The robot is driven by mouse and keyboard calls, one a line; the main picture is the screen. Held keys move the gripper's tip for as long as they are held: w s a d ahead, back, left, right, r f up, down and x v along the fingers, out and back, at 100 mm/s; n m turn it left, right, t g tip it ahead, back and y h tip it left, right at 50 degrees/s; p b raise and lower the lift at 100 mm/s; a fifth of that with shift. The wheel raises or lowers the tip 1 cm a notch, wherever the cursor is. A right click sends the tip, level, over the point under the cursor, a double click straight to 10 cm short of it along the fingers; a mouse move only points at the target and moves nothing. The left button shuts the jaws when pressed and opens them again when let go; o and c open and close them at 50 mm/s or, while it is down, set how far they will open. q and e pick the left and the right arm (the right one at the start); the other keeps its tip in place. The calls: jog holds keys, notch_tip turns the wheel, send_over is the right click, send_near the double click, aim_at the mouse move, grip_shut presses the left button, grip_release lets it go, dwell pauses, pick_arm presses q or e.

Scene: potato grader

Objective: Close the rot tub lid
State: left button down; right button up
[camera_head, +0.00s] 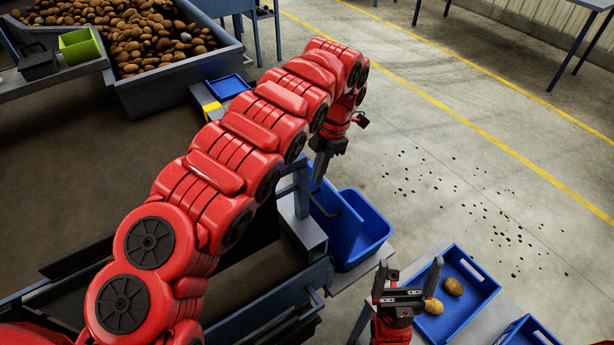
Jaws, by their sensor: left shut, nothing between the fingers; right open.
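A blue tub (378,256) stands on the floor side of the grader, right of the picture's middle. It looks open at the top. A blue panel (332,228) with a dark bar slopes at its left side and looks like its lid, partly hidden by my arm and the frame. My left gripper (318,183) is shut and empty, pointing down just above the panel's upper left. I cannot tell whether it touches it. My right gripper (409,270) is open and empty, pointing up in front of the blue tray with potatoes.
A blue tray (485,296) holds two potatoes (453,286) on a bench at the lower right, with another blue tray (530,330) beside it. A large bin (172,91) of potatoes stands at the upper left. Dark crumbs lie on open floor at the right.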

pick_arm(q)
jog(key=p+x, duration=0.1)
jog(key=x, duration=0.8)
jog(key=shift+d, duration=0.1)
